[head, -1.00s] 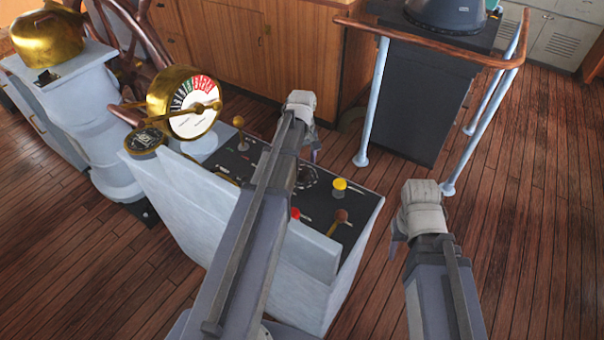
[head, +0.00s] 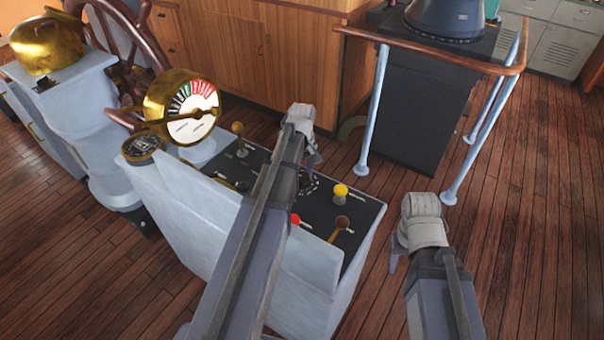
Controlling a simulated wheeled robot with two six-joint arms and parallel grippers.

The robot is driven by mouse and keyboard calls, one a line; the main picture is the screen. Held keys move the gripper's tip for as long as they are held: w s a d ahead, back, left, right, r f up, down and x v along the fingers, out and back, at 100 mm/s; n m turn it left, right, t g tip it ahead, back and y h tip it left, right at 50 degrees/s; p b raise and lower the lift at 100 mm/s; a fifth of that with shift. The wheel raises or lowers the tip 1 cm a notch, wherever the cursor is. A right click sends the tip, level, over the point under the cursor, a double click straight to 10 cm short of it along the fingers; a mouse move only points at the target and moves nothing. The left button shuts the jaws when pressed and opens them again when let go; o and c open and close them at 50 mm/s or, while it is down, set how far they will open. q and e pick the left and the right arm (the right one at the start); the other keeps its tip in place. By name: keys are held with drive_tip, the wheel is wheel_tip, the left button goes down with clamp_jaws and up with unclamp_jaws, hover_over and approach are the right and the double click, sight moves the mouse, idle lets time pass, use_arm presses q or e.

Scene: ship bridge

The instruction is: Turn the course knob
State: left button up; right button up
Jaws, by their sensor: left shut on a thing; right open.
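The console's dark panel (head: 262,160) carries several levers and knobs. A round dial with white marks (head: 311,184), which looks like the course knob's scale, shows just right of my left arm. The knob itself is hidden behind the gripper. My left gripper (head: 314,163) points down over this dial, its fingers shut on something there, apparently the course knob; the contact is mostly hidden. My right gripper (head: 396,262) hangs to the right of the console, over the floor, open and empty as far as I can see.
A yellow knob (head: 340,190), a red knob (head: 295,219) and a brown-topped lever (head: 342,222) stand near the dial. A brass-topped lever (head: 238,128) and brass telegraph (head: 182,105) are to the left. A railing (head: 430,45) stands behind; wooden floor (head: 530,240) is clear at right.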

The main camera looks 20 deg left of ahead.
use_arm(q)
drive_tip(key=c, duration=0.6)
drive_tip(key=shift+o, duration=0.2)
drive_tip(key=shift+m, duration=0.4)
drive_tip(key=m, duration=0.8)
drive_tip(key=shift+m, duration=0.7)
drive_tip(key=o, duration=1.4)
drive_tip(key=shift+c, duration=0.2)
